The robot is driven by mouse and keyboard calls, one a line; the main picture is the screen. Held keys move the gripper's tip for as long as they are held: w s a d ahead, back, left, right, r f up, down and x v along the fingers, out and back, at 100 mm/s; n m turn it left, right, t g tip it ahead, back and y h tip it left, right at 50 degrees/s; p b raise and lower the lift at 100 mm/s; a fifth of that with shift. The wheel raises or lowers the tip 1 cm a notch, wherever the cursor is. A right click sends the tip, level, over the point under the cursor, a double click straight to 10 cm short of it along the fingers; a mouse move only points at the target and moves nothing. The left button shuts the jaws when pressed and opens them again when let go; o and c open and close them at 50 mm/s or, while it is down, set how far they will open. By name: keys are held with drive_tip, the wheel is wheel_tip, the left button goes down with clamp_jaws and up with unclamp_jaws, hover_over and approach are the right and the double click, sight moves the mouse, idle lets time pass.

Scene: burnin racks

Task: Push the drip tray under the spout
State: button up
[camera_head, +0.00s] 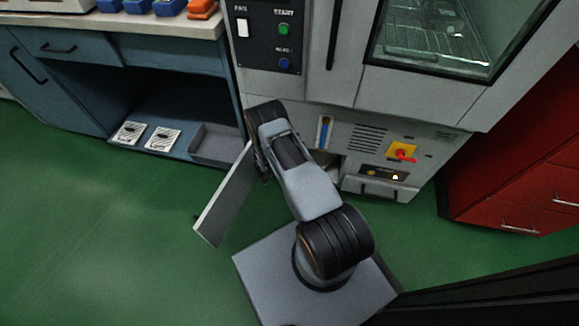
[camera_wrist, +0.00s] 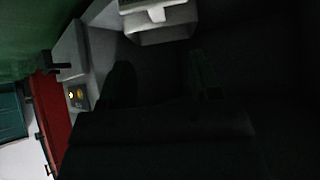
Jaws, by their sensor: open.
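A pale grey, rounded, open-topped vessel, which looks like the drip tray (camera_wrist: 163,34), shows at the top of the wrist view. A small white piece, possibly the spout (camera_wrist: 157,14), is at its upper edge; I cannot tell whether it is directly over the tray. My gripper (camera_wrist: 163,82) shows as dim dark finger shapes, open, with nothing visible between them and apart from the tray. In the head view my arm reaches into the low opening of the grey machine (camera_head: 405,120) and hides the gripper, the spout and most of the opening.
An open door panel (camera_head: 225,195) stands out to the left of my arm. A blue bench (camera_head: 75,75) with a grey bin (camera_head: 215,145) on its low shelf is further left. Red drawers (camera_head: 520,170) stand at the right. The green floor is clear at the left.

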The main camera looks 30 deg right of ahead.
drive_tip(key=shift+s+d, duration=0.15)
drive_tip(key=shift+d, duration=0.05)
drive_tip(key=b+x, duration=0.5)
drive_tip(key=x, duration=0.7)
drive_tip(key=shift+s, duration=0.2)
drive_tip(key=shift+b+x, duration=0.5)
drive_tip(key=shift+x, duration=0.45)
